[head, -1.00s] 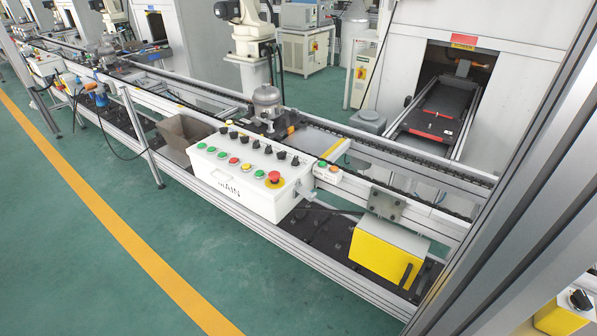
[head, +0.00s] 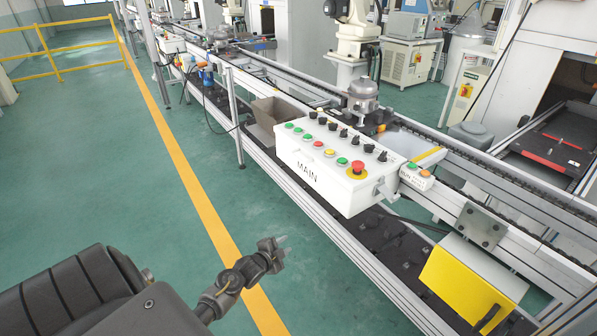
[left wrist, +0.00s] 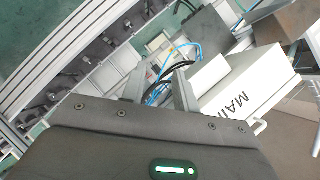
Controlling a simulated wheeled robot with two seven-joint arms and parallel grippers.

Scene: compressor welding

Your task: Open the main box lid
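The main box (head: 335,165) is a white case marked MAIN, mounted on the front of the conveyor line in the head view. Its sloped top carries coloured buttons, black knobs and a red emergency stop, and looks closed. The box also shows at the right of the left wrist view (left wrist: 250,95), lettering tilted. My left gripper (head: 283,247) is in front of the box, to its lower left in the head view, apart from it. Its two fingers (left wrist: 158,85) stand apart with nothing gripped between them. My right gripper is not in view.
A small button box (head: 416,176) sits right of the main box. A metal bin (head: 273,120) stands behind its left end. Green floor with a yellow line (head: 190,180) is clear in front.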

